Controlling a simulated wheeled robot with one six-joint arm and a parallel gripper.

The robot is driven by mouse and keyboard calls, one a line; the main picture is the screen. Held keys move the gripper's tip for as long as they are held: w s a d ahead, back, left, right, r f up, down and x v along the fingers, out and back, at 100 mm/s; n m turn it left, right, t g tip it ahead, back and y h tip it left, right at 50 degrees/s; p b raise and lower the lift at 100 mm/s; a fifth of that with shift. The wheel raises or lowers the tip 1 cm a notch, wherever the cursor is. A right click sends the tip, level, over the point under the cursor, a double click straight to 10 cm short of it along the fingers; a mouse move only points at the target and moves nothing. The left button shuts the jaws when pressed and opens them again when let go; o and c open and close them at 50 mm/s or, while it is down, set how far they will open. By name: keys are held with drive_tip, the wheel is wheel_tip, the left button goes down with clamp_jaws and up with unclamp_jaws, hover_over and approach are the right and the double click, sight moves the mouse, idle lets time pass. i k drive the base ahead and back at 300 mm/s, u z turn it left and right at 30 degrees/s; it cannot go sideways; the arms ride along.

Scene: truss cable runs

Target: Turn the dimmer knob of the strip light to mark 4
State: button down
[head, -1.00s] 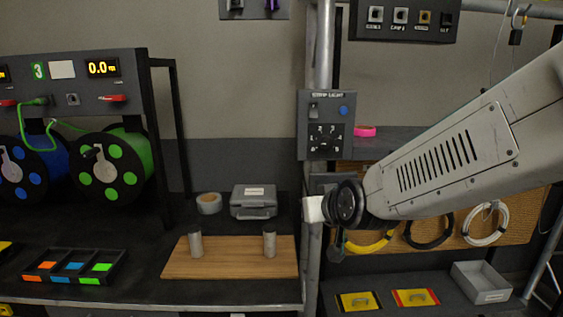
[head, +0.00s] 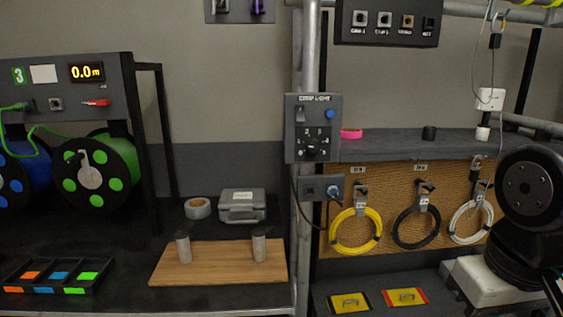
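The strip light control box (head: 313,128) is a grey panel fixed to the upright pole in the middle of the head view. Its dark dimmer knob (head: 313,148) sits low on the panel with white marks around it. The knob's pointer is too small to read. A light switch and a blue button are above the knob. My gripper is out of view. Only a black joint of my arm shows at the right edge, well away from the panel.
A socket box (head: 323,188) with a plugged cable sits just below the panel. A shelf (head: 385,146) runs to its right, with a pink roll (head: 351,134) on it. Yellow (head: 355,231), black and white cable coils hang below. The space in front of the panel is clear.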

sight(313, 145)
drive_tip(key=u, duration=1.1)
drive_tip(key=i, duration=0.45)
drive_tip(key=z, duration=2.1)
